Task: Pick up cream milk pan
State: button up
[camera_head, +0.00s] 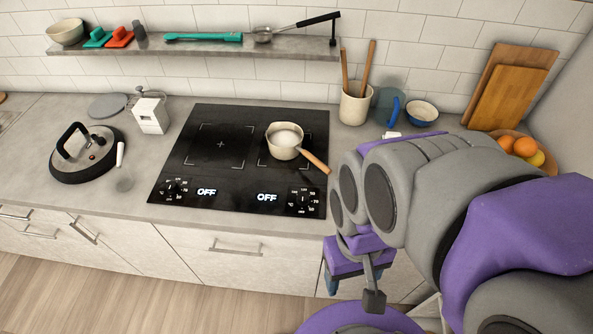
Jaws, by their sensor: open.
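The cream milk pan (285,151) stands upright on the right zone of the black cooktop (196,184). It is small and round, with a pale inside. Its wooden handle (315,161) points down and to the right, toward my arm. My gripper (372,299) hangs at the lower middle right, in front of the counter's edge and below the counter top. It is apart from the pan and its jaws hold nothing that I can see. Part of the gripper is hidden behind my own arm.
A lidded pan (85,152) and a white box (151,115) stand left of the cooktop. A utensil crock (354,104), a small bowl (421,112), cutting boards (511,88) and a fruit bowl (535,156) stand at the right. A shelf (200,47) runs above the cooktop.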

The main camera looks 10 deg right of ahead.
aim_at(284, 140)
jog(key=j+z, duration=0.1)
jog(key=z, duration=0.3)
jog(key=j+z, duration=0.1)
jog(key=z, duration=0.35)
jog(key=j+z, duration=0.1)
jog(key=z, duration=0.3)
jog(key=j+z, duration=0.1)
jog(key=z, duration=0.35)
jog(key=j+z, duration=0.1)
jog(key=z, duration=0.3)
jog(key=k+j+z, duration=0.5)
jog(key=j, duration=0.2)
jog(key=k+j+z, duration=0.45)
jog(key=k+j, duration=0.2)
jog(key=k, duration=0.15)
